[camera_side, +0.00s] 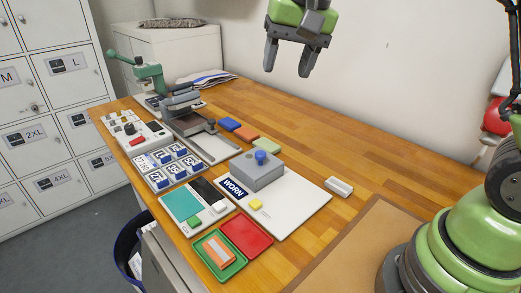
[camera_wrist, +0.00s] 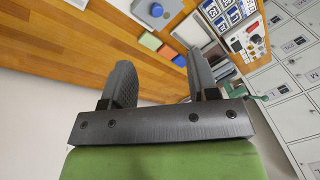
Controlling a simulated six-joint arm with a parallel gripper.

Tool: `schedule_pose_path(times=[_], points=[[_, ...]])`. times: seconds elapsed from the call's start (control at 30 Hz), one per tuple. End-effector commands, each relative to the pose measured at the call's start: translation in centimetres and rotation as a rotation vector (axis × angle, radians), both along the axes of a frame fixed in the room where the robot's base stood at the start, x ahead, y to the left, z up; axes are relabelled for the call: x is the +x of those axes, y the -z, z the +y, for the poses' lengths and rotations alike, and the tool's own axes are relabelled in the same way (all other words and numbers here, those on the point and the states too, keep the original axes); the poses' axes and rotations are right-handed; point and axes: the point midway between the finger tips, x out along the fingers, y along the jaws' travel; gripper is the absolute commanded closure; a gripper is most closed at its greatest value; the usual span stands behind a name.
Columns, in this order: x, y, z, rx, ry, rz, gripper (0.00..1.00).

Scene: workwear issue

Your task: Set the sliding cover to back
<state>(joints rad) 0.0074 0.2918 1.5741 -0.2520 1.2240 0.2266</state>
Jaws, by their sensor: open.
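A grey box-shaped cover (camera_side: 258,173) with a blue knob (camera_side: 261,157) on top sits on a white board (camera_side: 300,205). The label WORN (camera_side: 234,189) lies on the board at its left, and a small yellow piece (camera_side: 256,204) is in front. In the wrist view the blue knob (camera_wrist: 156,10) shows at the top edge; the cover around it is partly cut off. My gripper (camera_side: 288,68) is open and empty, high above the far side of the table, well apart from the cover. Its two fingers (camera_wrist: 160,75) show spread in the wrist view.
Blue (camera_side: 230,124), orange (camera_side: 246,133) and green (camera_side: 267,146) blocks lie behind the cover. A green-levered press (camera_side: 150,72), a button panel (camera_side: 137,132) and red (camera_side: 246,236) and green (camera_side: 208,266) trays are around. A small pale block (camera_side: 339,187) lies right. The back-right tabletop is clear.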

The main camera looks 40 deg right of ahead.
Motion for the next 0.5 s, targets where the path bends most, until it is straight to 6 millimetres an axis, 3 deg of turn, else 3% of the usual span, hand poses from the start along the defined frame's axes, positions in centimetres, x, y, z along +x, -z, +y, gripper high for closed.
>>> schedule_pose_path(times=[0.1, 0.2, 0.33, 0.5], points=[[3.6, 3.7, -0.5, -0.012, 0.055, 0.089, 0.46], [5.8, 6.8, -0.8, -0.024, 0.099, 0.149, 0.46], [7.4, 10.2, -1.2, -0.040, 0.145, 0.205, 0.46], [8.2, 12.6, -1.5, -0.051, 0.176, 0.239, 0.46]])
